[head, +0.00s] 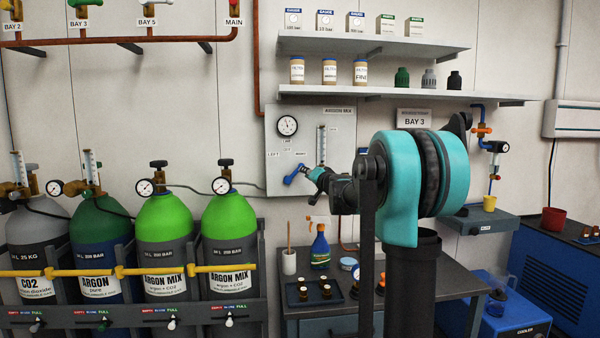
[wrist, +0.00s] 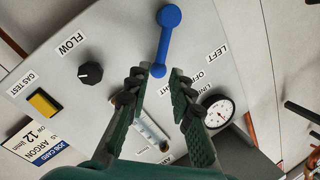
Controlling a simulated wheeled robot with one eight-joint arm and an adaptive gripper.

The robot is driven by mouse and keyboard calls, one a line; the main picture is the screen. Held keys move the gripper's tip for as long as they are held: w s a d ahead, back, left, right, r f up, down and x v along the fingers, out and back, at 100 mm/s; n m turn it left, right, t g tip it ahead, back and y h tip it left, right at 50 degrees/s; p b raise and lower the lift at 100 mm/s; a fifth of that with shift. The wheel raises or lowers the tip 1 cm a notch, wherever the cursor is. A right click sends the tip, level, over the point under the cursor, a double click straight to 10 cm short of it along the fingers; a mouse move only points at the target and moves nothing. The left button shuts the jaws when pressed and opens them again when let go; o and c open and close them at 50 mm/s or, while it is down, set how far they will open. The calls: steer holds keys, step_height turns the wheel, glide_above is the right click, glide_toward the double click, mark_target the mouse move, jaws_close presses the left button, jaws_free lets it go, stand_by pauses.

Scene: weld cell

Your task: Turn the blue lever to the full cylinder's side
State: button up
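The blue lever (head: 293,176) sits on the grey panel (head: 284,158), its handle slanting down to the left in the head view. In the wrist view the lever (wrist: 163,42) has a round end at top and a smaller end between my fingertips. My gripper (wrist: 159,72) is open, one finger on each side of that smaller end; I cannot tell whether they touch it. In the head view my gripper (head: 313,172) is just right of the lever. Two green argon mix cylinders (head: 166,226) (head: 229,226) stand left; their gauge readings and tag positions are too small to read.
The panel carries a round gauge (wrist: 219,111), a black flow knob (wrist: 91,72) and a yellow gas test button (wrist: 43,102). A shelf (head: 390,92) is above the arm. A bench (head: 300,300) with a spray bottle (head: 320,247) is below. A yellow bar (head: 125,270) crosses the cylinders.

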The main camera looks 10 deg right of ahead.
mark_target(294, 173)
steer(key=x, duration=0.6)
steer(key=shift+w, duration=0.25)
steer(key=shift+a, duration=0.1)
steer(key=shift+c, duration=0.5)
jaws_close()
